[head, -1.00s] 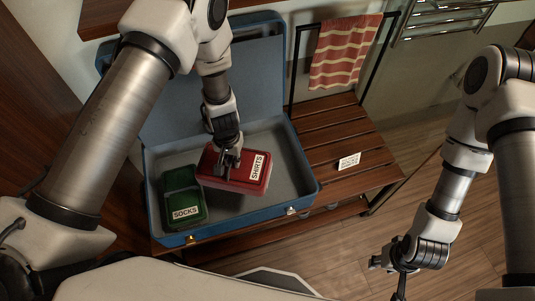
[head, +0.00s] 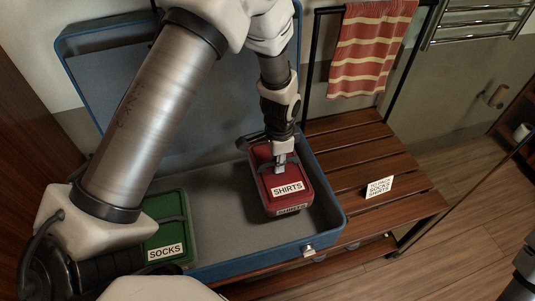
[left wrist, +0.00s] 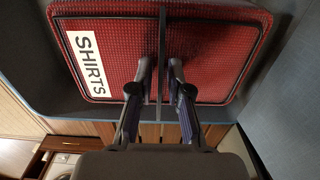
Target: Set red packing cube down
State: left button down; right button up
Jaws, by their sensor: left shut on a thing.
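The red packing cube (head: 286,182), labelled SHIRTS, is upright at the right end of the open blue suitcase (head: 232,265), beside its right wall. My left gripper (head: 279,166) is above it, shut on the strap across its top. In the left wrist view the cube's red mesh top (left wrist: 118,62) fills the upper part, with the strap between the fingers (left wrist: 160,88). I cannot tell whether the cube's base touches the suitcase floor. The green packing cube (head: 168,225), labelled SOCKS, lies at the left, partly hidden by my left arm. My right gripper is out of view.
The suitcase stands on a slatted wooden rack (head: 360,160) with a small packing-list card (head: 380,187). A striped red towel (head: 370,48) hangs behind. The suitcase floor (head: 222,215) between the two cubes is clear.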

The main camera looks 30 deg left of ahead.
pick_arm(q)
notch_tip(320, 180, down, 4)
jog(key=shift+w+f, duration=0.1)
jog(key=shift+f, duration=0.05)
jog(key=shift+f+b, duration=0.1)
jog(key=shift+b, duration=0.2)
jog(key=c, duration=1.1)
grip_release()
notch_tip(320, 180, up, 12)
jog(key=shift+r+p, duration=0.15)
jog(key=shift+p, duration=0.9)
